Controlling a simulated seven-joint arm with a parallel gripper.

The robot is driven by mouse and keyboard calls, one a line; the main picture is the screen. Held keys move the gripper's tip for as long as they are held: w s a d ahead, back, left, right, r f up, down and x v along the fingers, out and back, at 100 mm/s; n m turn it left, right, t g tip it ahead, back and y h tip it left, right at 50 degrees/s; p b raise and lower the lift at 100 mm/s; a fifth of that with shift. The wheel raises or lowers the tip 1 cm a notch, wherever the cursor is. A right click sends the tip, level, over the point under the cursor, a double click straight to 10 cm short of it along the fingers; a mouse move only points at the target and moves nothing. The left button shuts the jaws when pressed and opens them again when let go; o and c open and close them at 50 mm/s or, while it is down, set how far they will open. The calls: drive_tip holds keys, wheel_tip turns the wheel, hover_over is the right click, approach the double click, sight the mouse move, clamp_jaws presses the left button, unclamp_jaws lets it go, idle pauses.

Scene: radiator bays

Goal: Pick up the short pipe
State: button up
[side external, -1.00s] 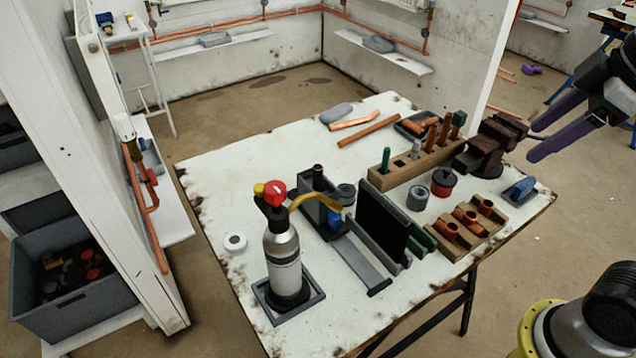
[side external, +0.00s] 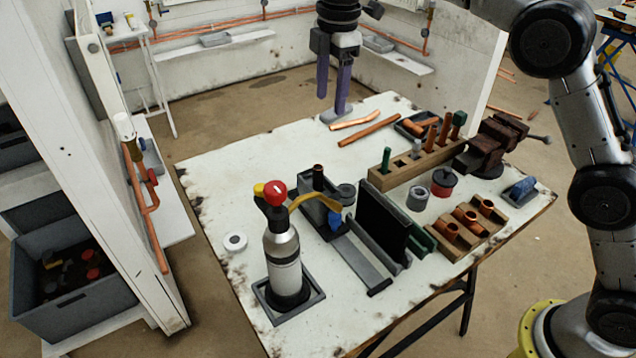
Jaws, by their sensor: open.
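Two copper pieces lie at the far edge of the white table: a shorter, slightly bent one (side external: 355,124) and a longer straight pipe (side external: 369,131) in front of it. Which one counts as the short pipe I cannot tell for sure; short upright copper pieces also stand in the wooden rack (side external: 405,174). My gripper (side external: 333,103) points down with two purple fingers apart and nothing between them. It is at the table's far edge, left of the bent piece in the picture. Its height above the table is unclear. Its fingers partly hide a grey rounded object (side external: 328,117).
A dark tray (side external: 402,130) with copper fittings and a rusty vise (side external: 490,143) are right of the pipes. A gas torch (side external: 283,258) stands tall at the front left. A wooden fitting block (side external: 438,249) sits front right.

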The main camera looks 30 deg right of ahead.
hover_over(318, 167)
drive_tip(key=shift+g, duration=0.4)
drive_tip(key=f, duration=1.2)
drive_tip(key=shift+s+d, duration=0.15)
drive_tip(key=shift+d, duration=0.05)
drive_tip(key=shift+w+a+f, duration=0.1)
drive_tip(key=shift+f, duration=1.5)
drive_tip(key=shift+w+a+f, duration=0.1)
drive_tip(key=shift+f, duration=1.45)
clamp_jaws()
